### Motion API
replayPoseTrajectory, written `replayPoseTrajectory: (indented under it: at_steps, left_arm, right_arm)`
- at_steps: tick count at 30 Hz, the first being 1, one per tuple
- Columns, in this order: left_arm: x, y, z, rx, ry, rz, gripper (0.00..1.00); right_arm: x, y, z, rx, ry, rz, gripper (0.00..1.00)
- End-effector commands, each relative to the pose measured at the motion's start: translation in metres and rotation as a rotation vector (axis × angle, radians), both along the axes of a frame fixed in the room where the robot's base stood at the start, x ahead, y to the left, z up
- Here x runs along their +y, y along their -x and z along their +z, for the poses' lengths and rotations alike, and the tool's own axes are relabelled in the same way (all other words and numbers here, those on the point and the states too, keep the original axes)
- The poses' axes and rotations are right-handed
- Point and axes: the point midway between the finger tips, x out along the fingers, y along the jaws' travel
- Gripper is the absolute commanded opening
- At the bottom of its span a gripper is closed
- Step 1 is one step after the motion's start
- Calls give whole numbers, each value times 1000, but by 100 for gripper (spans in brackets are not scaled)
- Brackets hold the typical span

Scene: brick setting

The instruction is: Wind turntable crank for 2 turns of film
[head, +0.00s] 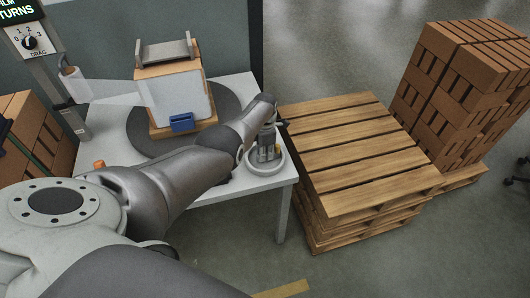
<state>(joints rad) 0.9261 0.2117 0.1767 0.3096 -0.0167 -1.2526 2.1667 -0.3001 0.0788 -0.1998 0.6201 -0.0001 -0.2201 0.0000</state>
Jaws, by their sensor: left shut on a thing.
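The white table (243,190) carries a dark round turntable (232,102). On it sits a block-shaped load wrapped in pale film (185,98), with a blue piece (181,122) on its front and a grey frame on top. A film roll (74,84) stands at the left, and a clear film strip runs from it to the load. The round crank (279,168) is at the table's front right corner. My left gripper (266,158) points down over the crank and is shut on its handle, which the fingers mostly hide. My right gripper is out of view.
A post at the left carries a drag dial (31,42) and a sign ending in "TURNS" (16,11), partly cut off. Stacked wooden pallets (350,150) stand right beside the table. Brick stacks stand at the far right (455,90) and left (45,140). Open floor lies in front.

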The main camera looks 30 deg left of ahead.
Motion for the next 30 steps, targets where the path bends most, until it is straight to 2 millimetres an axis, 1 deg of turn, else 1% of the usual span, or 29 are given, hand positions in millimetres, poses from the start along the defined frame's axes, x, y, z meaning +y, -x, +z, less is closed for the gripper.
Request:
replayPoseTrajectory:
  at_steps: [5, 6, 10, 23, 30]
  left_arm:
    - [1, -1, 1, -3, -2, -1, 0]
    - [1, -1, 1, -3, -2, -1, 20]
    - [1, -1, 1, -2, -2, -1, 37]
    - [0, -1, 2, -1, -1, -1, 38]
    - [0, -1, 15, -3, -1, -1, 38]
  right_arm:
    - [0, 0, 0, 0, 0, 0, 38]
    - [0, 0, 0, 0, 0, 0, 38]
    - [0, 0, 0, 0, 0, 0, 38]
    - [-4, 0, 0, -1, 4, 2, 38]
    - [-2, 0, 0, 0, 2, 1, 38]
